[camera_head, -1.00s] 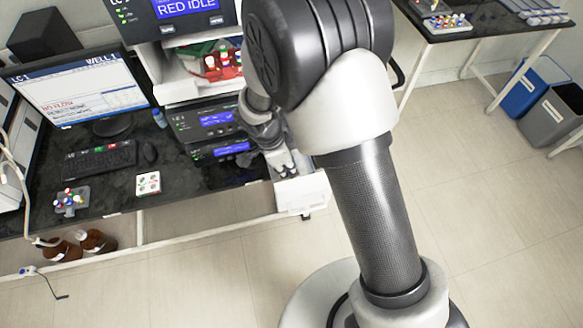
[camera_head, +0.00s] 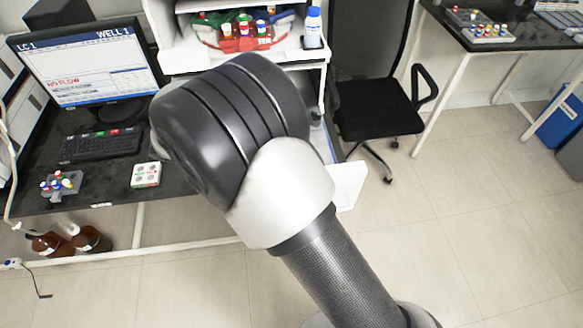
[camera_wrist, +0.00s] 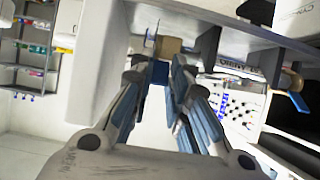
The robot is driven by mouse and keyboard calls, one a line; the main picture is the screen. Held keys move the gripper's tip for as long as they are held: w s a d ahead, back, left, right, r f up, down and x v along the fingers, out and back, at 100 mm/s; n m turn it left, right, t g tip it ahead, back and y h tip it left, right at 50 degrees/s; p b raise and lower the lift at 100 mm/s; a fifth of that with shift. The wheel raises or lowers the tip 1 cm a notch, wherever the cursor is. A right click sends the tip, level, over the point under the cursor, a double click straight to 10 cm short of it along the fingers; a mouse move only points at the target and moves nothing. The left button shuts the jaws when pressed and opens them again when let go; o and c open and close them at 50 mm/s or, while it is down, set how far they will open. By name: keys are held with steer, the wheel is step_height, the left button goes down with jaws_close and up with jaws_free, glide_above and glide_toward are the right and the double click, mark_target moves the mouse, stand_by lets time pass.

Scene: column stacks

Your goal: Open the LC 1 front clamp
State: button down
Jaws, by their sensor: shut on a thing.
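In the wrist view, my gripper (camera_wrist: 158,70) has its two blue-padded fingers closed in around a small clamp (camera_wrist: 168,46) with a tan block, below a grey-white housing. The fingertips hide part of this clamp, and I cannot tell how far its lever is turned. A second fitting (camera_wrist: 291,84), with a tan block and a blue lever, shows farther right. In the head view, my arm hides the gripper and the fronts of the instrument stack. The LC 1 monitor (camera_head: 90,68) stands at left and reads "NO FLOW".
A white open panel (camera_head: 347,184) sticks out right of my arm. A red tray of bottles (camera_head: 245,36) and a blue-labelled bottle (camera_head: 313,27) sit on top of the stack. A black chair (camera_head: 378,108) stands behind.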

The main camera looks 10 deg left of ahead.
steer(key=shift+a+f+h+b, duration=0.15)
steer(key=shift+f+h+b, duration=0.2)
steer(key=shift+h+b, duration=0.2)
steer(key=c, duration=1.5)
jaws_free()
steer(key=v, duration=1.2)
steer(key=shift+s, duration=0.2)
steer(key=shift+f, duration=0.1)
